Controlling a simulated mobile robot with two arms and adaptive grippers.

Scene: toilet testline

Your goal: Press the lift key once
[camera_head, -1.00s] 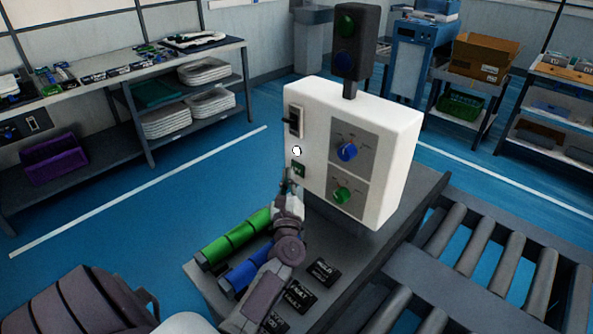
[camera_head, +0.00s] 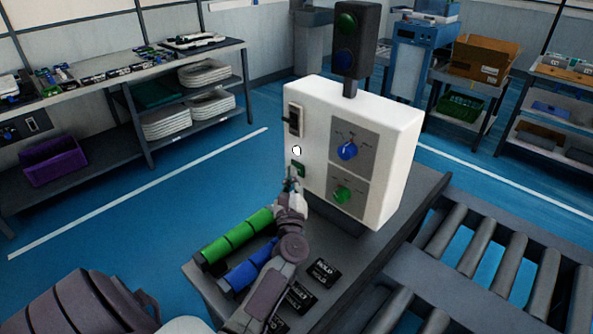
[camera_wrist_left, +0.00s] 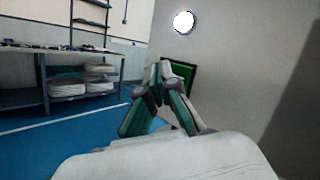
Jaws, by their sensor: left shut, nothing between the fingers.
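A white control box (camera_head: 369,120) stands on a grey bench. Its narrow left face carries a small green square key (camera_head: 298,169), a white round button (camera_head: 296,149) above it and a dark switch (camera_head: 294,120) higher up. I cannot read which is labelled lift. My left gripper (camera_head: 290,183) is shut and empty, its tips just below and in front of the green key. In the left wrist view the shut fingertips (camera_wrist_left: 160,68) overlap the left edge of the green key (camera_wrist_left: 178,80); I cannot tell whether they touch. The white button (camera_wrist_left: 183,22) is above them.
The box front has a blue knob (camera_head: 347,151) and a green knob (camera_head: 341,195); a dark signal lamp (camera_head: 349,42) rises above. Green rolls (camera_head: 237,237) and blue rolls (camera_head: 248,268) lie beside my left arm. A roller conveyor (camera_head: 500,255) runs at right.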

